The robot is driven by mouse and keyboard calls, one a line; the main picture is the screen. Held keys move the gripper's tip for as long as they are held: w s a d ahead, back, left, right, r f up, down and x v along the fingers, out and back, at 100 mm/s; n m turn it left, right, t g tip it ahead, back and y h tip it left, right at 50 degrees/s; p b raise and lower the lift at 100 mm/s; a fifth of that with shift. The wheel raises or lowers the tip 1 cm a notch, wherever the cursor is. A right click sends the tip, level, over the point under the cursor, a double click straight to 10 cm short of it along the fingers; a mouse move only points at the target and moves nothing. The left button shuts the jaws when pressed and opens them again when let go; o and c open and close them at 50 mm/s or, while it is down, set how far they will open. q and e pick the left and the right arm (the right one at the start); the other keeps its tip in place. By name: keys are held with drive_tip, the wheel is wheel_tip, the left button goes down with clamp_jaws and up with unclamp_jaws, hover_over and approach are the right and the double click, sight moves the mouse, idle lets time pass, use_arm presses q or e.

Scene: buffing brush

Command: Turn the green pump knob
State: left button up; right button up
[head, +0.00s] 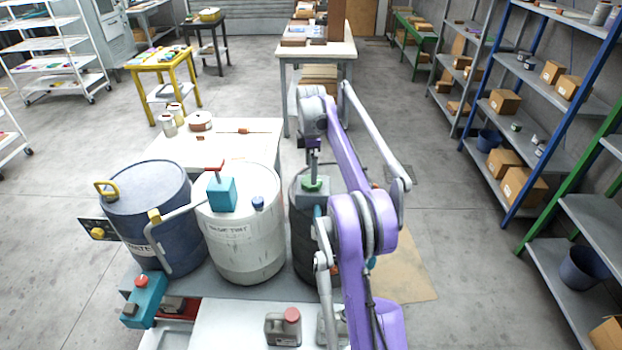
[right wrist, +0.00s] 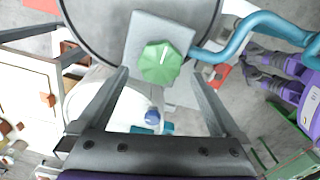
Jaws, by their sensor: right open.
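The green pump knob (head: 315,184) sits on a grey pump block on top of a dark drum (head: 304,236), partly hidden behind my right arm in the head view. In the right wrist view the knob (right wrist: 160,62) is a faceted green disc with a white mark, on a square grey plate. My right gripper (head: 313,160) is above the knob, pointing down. In the right wrist view its two fingers stand wide apart, one on each side below the knob, with nothing between them touching. My left gripper is not in view.
A white drum (head: 245,240) with a teal pump block (head: 222,194) and red handle stands left of the dark drum. A blue drum (head: 150,205) stands farther left. A teal pipe (right wrist: 255,32) leaves the green knob's block. A worktable (head: 260,138) stands behind the drums.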

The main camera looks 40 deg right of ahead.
drive_tip(key=shift+f, duration=2.25)
drive_tip(key=shift+c, duration=0.3)
drive_tip(key=c, duration=1.1)
drive_tip(key=shift+c, duration=0.2)
drive_tip(key=shift+m, duration=0.4)
